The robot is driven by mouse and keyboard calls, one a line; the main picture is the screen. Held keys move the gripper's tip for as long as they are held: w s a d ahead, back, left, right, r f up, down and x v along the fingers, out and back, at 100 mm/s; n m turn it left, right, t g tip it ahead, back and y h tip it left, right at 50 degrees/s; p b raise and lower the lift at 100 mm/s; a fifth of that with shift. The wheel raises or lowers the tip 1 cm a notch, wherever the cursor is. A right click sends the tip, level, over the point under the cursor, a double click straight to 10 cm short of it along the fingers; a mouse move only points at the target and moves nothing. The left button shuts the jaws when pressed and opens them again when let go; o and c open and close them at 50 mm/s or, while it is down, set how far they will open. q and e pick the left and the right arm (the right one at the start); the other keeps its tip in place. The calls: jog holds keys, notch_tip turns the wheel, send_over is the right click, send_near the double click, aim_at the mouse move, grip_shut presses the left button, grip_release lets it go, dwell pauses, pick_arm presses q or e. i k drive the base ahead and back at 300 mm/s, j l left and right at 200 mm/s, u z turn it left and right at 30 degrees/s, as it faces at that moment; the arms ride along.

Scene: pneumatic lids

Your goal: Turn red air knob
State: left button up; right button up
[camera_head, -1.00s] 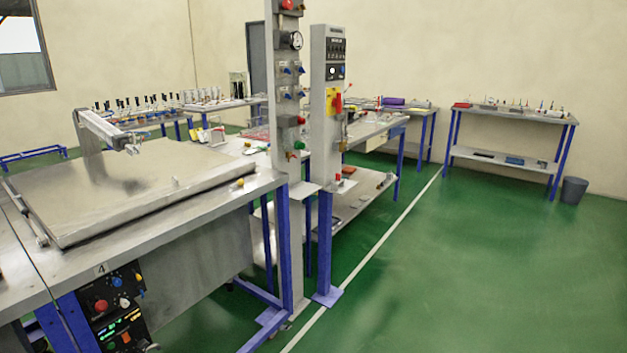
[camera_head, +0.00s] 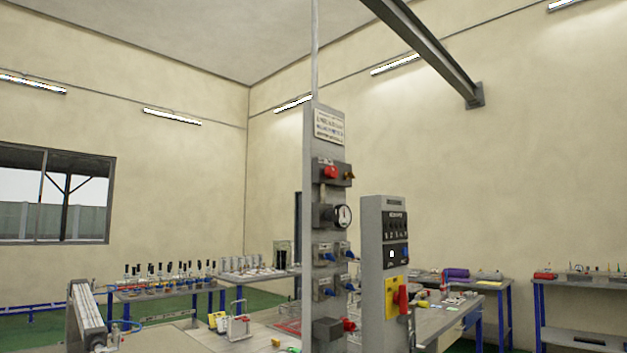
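A grey upright panel (camera_head: 323,226) stands right of the middle. A red knob (camera_head: 331,171) sits near its top, below a white label plate and above a round dial gauge (camera_head: 341,216). Another red knob (camera_head: 349,324) shows low on the same panel, beside a dark grey block. A second, shorter grey post (camera_head: 371,250) to the right carries a red handle (camera_head: 403,299) on a yellow plate. I cannot tell from the labels which red part is the air knob. Neither of my grippers is in view.
Blue valves (camera_head: 341,249) sit in pairs on the panel below the gauge. Workbenches with small items stand behind. A shelf table (camera_head: 580,341) is at the far right. A steel beam (camera_head: 430,45) crosses overhead.

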aim_at(331, 171)
jog(key=i+l+u, duration=0.15)
jog(key=i+u, duration=0.2)
jog(key=i, duration=0.15)
jog(key=i+l+u, duration=0.4)
jog(key=i+j, duration=0.05)
jog(key=j, duration=0.05)
